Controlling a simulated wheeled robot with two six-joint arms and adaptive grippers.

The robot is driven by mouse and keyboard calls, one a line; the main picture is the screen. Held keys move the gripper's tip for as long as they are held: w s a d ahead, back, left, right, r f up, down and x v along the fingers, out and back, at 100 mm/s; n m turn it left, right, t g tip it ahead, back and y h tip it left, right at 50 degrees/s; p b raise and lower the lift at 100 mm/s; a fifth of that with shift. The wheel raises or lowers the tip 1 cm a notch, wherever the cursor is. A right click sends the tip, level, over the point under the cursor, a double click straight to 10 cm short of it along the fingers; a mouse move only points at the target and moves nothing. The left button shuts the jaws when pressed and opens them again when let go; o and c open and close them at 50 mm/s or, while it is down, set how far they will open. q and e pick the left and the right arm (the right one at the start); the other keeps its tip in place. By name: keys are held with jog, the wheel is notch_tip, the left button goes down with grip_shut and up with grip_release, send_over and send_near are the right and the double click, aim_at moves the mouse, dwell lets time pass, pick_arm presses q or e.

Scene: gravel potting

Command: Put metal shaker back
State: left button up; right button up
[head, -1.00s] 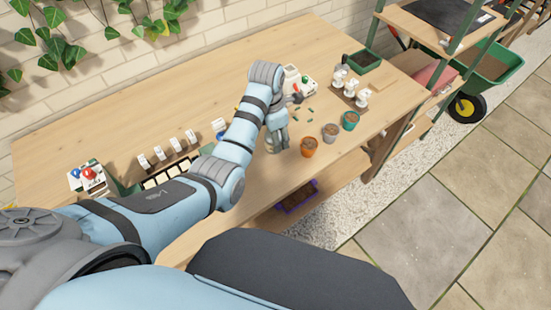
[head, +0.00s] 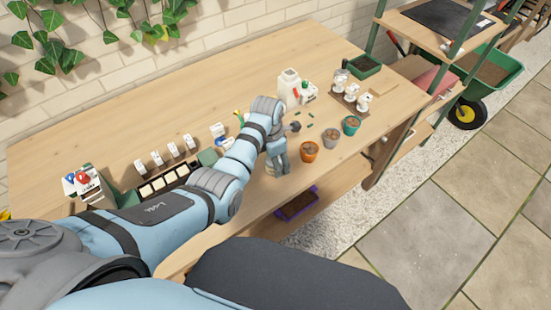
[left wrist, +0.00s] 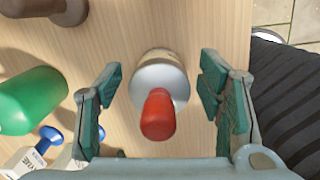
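In the left wrist view, a thing with a red knob (left wrist: 158,115) and a silvery round shoulder over a beige base stands between my left fingers; I cannot tell if it is the metal shaker. My left gripper (left wrist: 166,98) is open, its fingers apart on both sides with a gap to it. In the head view, my left gripper (head: 277,168) points down near the table's front edge and hides that thing. Several small white-topped containers (head: 350,92) stand on a wooden holder at the back right, with a greyish one (head: 340,76) at its far end. My right gripper is not in view.
Orange (head: 309,151), grey (head: 330,136) and teal (head: 350,124) pots stand right of my left gripper. A white jug (head: 288,84) stands behind. The table's left rear (head: 110,135) is clear.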

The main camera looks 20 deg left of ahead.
pick_arm(q)
jog(key=shift+r, duration=0.15)
jog(key=r+p, duration=0.1)
jog(key=r, duration=0.3)
jog(key=r+p, duration=0.1)
jog(key=r, duration=0.3)
jog(key=s+r+p, duration=0.1)
jog(key=r, duration=0.3)
jog(key=shift+a, duration=0.35)
